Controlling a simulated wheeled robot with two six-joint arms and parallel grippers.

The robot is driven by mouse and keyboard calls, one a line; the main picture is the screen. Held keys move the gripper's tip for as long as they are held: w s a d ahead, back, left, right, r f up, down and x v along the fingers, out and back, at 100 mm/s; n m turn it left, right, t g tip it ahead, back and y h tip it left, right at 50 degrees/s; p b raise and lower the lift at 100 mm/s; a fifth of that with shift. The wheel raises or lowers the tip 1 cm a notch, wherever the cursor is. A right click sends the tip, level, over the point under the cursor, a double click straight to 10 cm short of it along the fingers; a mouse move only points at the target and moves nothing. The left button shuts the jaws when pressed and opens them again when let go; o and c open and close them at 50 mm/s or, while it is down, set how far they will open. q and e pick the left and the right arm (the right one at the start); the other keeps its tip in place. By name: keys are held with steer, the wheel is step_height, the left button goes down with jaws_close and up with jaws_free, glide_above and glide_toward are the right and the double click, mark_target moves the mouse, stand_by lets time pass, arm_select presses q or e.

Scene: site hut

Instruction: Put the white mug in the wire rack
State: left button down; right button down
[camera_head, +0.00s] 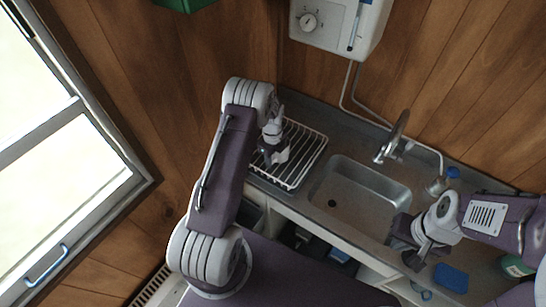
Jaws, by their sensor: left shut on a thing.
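The wire rack (312,145) is a white wire frame on the counter, left of the sink. My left gripper (276,150) is over the left part of the rack, reached down from above. It is shut on a small white thing (282,156), which looks like the white mug. The gripper and arm hide much of it, and I cannot tell whether it touches the rack. My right gripper (418,252) is low at the right end of the sink, far from the rack. Its fingers are too small and overlapped to read.
The steel sink (335,172) is empty, with a tap (392,140) behind it. A blue-topped bottle (438,186), a blue sponge (450,278) and a green bottle (514,266) are at the right. A white heater (335,22) hangs above; a window (62,190) is at left.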

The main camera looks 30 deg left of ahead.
arm_select(q)
steer(key=shift+s+f, duration=0.1)
steer(key=shift+f, duration=0.1)
steer(key=c, duration=0.8)
jaws_free()
steer(key=shift+c, duration=0.2)
